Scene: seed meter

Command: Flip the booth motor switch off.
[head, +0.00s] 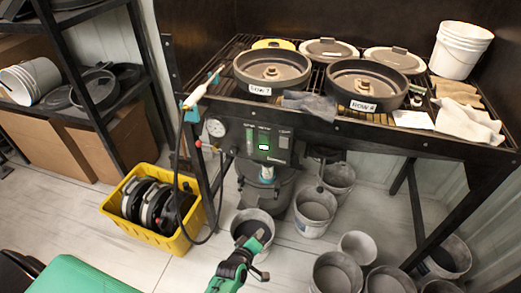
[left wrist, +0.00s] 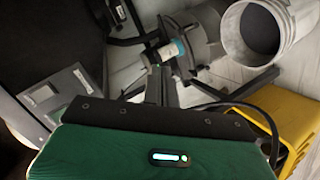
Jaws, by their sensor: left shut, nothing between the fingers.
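The booth control box (head: 286,150) hangs under the front left of the grate table. Its face has small labelled switches and a lit white spot on a green area. The motor switch's position is too small to tell. The box's grey face also shows at the left of the left wrist view (left wrist: 58,98). My left gripper (head: 257,241) is shut and empty, in front of and below the box in the head view, apart from it. My green gripper housing fills the bottom of the left wrist view and hides part of the scene. My right gripper is not in view.
A round gauge (head: 216,128) and a hose sit left of the box. Below are a canister (head: 267,190), several buckets and a yellow crate (head: 196,222), whose edge also shows in the left wrist view (left wrist: 285,105). Black seed plates (head: 272,68) lie on the table.

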